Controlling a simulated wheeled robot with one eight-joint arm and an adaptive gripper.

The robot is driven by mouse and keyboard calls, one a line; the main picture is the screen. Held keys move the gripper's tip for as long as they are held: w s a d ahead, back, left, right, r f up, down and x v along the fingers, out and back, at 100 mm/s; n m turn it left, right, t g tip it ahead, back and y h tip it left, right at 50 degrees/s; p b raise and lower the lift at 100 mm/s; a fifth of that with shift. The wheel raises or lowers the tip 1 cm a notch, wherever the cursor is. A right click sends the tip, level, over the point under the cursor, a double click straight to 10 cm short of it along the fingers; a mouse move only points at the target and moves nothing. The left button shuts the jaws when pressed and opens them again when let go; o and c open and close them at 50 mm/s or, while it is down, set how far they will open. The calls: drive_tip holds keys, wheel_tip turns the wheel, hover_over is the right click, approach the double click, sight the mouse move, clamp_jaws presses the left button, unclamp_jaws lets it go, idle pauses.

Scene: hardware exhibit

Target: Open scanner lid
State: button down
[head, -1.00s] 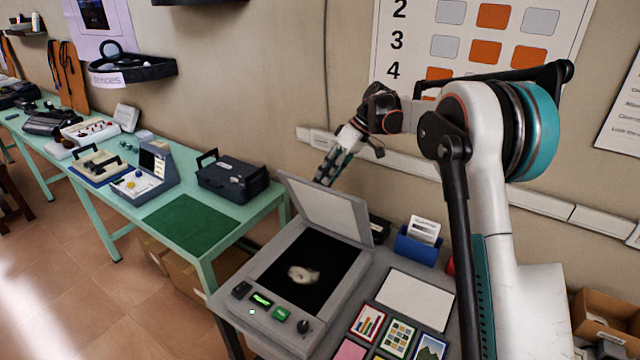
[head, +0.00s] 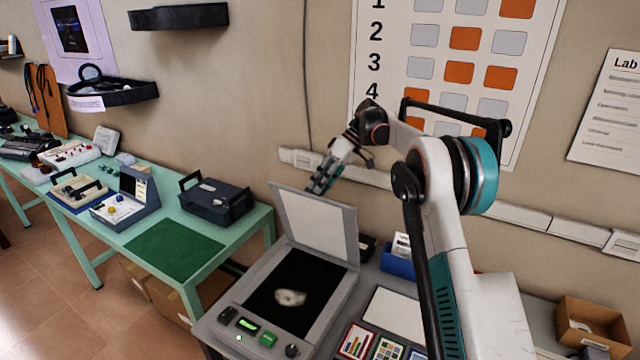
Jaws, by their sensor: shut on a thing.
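The grey flatbed scanner (head: 318,325) stands on the table at the lower middle. Its lid (head: 314,224) is raised steeply from the hinge at the back, with its pale inner face towards me. The black scanning bed (head: 306,269) is exposed, and a small pale object (head: 291,298) lies on it. My gripper (head: 319,187) is at the lid's top edge, reaching from behind it. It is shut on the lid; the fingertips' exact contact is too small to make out.
A blue card holder (head: 397,263) and picture cards (head: 356,340) are right of the scanner. A green table (head: 255,226) with a dark case (head: 215,200) stands to the left. The wall is close behind my arm. An open cardboard box (head: 597,323) is at the lower right.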

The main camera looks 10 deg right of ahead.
drive_tip(key=shift+w+d+f, duration=0.2)
drive_tip(key=shift+d+f, duration=0.35)
drive_tip(key=shift+f, duration=0.3)
drive_tip(key=c, duration=1.7)
unclamp_jaws()
drive_tip(key=o, duration=0.4)
drive_tip(key=shift+w+d+f, duration=0.1)
drive_tip(key=shift+w+f, duration=0.2)
drive_tip(key=shift+w, duration=0.15)
drive_tip(key=shift+s+r, duration=0.1)
drive_tip(key=shift+r, duration=0.05)
drive_tip(key=shift+c, duration=0.7)
drive_tip(key=shift+r, duration=0.1)
drive_tip(key=shift+r, duration=0.2)
drive_tip(key=shift+c, duration=0.5)
drive_tip(key=v, duration=1.1)
drive_tip(key=shift+r, duration=0.4)
drive_tip(key=shift+c, duration=0.9)
